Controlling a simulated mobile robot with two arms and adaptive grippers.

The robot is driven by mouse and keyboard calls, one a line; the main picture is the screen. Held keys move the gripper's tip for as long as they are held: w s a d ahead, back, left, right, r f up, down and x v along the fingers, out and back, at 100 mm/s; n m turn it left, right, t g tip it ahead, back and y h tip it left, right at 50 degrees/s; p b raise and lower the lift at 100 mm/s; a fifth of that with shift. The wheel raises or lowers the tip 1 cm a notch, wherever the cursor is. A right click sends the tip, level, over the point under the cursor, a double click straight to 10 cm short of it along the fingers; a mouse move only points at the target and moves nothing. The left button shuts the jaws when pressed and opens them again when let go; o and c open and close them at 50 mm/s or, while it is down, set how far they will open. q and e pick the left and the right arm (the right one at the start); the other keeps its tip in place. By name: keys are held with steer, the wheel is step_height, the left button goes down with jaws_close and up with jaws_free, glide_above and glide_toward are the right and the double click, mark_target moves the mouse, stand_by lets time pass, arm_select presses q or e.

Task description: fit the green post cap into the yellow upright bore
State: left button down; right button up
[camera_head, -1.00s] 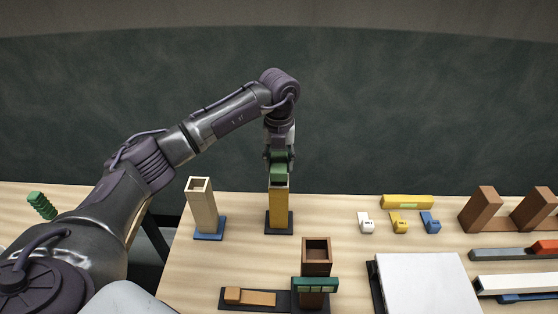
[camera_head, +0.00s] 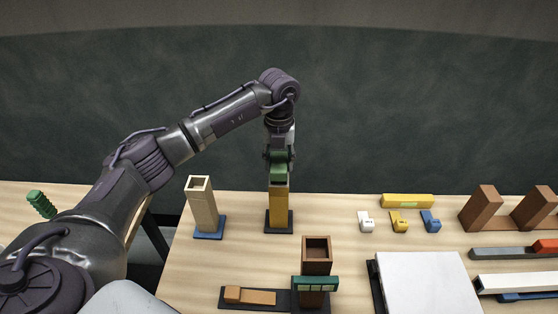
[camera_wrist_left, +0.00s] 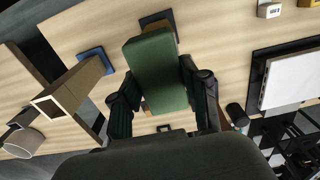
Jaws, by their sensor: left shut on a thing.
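My left gripper (camera_head: 280,163) is shut on the green post cap (camera_wrist_left: 155,75), a green block that fills the middle of the left wrist view between the two fingers. In the head view the cap (camera_head: 279,170) is right at the top of the yellow upright (camera_head: 278,208), in line with it. The upright stands on a dark square base. The gripper and cap partly hide the bore, and I cannot tell whether the cap's lower end is inside it. My right gripper is not in view.
A pale hollow upright (camera_head: 203,208) on a blue base stands left of the yellow one. A brown hollow upright (camera_head: 317,255) with a green labelled piece (camera_head: 315,284) is nearer. White, yellow and blue small blocks (camera_head: 399,222) and a white slab (camera_head: 425,283) lie to the right.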

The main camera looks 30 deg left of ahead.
arm_select(q)
steer(key=shift+f+b, duration=0.95)
steer(key=shift+f, duration=0.5)
steer(key=c, duration=0.5)
jaws_free()
steer(key=shift+r, duration=0.2)
steer(key=shift+r+p, duration=2.65)
steer(key=shift+r, duration=1.2)
steer(key=shift+r, duration=0.1)
